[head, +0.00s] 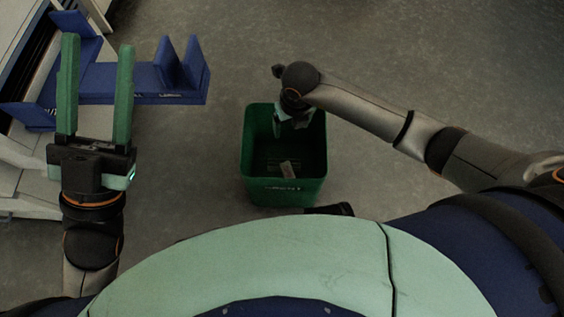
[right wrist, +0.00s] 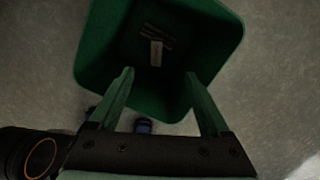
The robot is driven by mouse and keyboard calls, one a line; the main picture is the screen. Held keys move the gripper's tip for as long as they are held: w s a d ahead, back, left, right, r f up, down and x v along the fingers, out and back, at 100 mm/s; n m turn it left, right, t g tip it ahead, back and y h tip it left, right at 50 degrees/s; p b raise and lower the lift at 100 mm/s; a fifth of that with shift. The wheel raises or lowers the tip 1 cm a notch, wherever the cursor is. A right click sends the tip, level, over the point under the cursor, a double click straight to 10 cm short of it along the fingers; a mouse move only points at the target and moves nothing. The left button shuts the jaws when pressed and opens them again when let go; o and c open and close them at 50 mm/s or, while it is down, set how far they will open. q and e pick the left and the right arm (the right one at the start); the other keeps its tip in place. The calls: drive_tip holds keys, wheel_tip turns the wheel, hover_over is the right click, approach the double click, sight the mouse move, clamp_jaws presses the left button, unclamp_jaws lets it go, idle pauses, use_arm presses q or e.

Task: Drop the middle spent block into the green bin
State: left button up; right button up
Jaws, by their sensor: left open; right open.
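The green bin (head: 262,194) stands on the floor in the middle of the head view, and its inside shows in the right wrist view (right wrist: 95,50). A small pale block (head: 288,169) lies in the bin; it also shows in the right wrist view (right wrist: 156,53). I cannot tell whether it is the middle spent block. My right gripper (head: 292,120) points down at the bin's far side, open and empty, its fingers (right wrist: 159,74) apart above the opening. My left gripper (head: 98,42) is open and empty at the left, its fingers pointing away from me.
A blue holder (head: 140,98) with upright plates sits at the upper left, just beyond my left gripper. A pale table or shelf unit (head: 28,180) runs along the left edge. The grey floor (head: 440,70) is clear at the upper right.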

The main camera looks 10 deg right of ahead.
wheel_tip(320, 180, up, 12)
drive_tip(key=s+p, duration=0.1)
drive_tip(key=p, duration=0.4)
drive_tip(key=shift+s+r+p, duration=0.25)
drive_tip(key=shift+p, duration=0.1)
